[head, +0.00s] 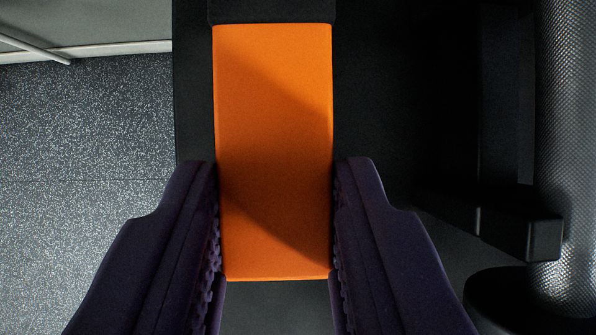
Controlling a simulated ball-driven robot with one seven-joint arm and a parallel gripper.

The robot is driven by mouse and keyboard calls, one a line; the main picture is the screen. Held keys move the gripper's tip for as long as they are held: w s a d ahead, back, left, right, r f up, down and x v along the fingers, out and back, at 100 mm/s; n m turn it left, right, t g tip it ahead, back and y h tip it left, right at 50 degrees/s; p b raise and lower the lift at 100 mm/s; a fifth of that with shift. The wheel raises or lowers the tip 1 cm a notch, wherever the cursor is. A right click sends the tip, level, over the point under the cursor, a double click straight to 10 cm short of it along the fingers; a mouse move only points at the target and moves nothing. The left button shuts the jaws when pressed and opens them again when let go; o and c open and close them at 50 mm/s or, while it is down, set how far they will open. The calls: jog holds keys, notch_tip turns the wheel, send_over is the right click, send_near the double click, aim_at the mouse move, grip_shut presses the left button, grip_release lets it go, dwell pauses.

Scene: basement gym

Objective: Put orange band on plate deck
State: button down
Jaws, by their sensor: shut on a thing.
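The orange band (273,130) is a flat orange rectangle, running lengthwise up the middle of the head view. My gripper (275,185) has one dark purple finger on each side of it. The fingers are shut on its long edges, toward its lower half. Below and around the band is a dark black surface (385,110); I cannot tell whether this is the plate deck, or whether the band touches it.
A dark block (270,11) lies at the band's top end. At right are a black bracket (500,225) and a textured grey cylinder (570,130). Speckled grey floor (85,150) is open at left, with a pale edge strip (110,48) above it.

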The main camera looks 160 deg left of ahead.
notch_tip(320, 180, down, 6)
jog(key=shift+f+b, duration=0.15)
jog(key=shift+b, duration=1.05)
jog(key=shift+f+b, duration=0.55)
jog(key=shift+f, duration=0.05)
jog(key=c, duration=0.8)
grip_release()
jog(key=shift+r+p, duration=0.4)
jog(key=p+v, duration=0.7)
jog(key=v, duration=0.5)
jog(key=shift+r, duration=0.25)
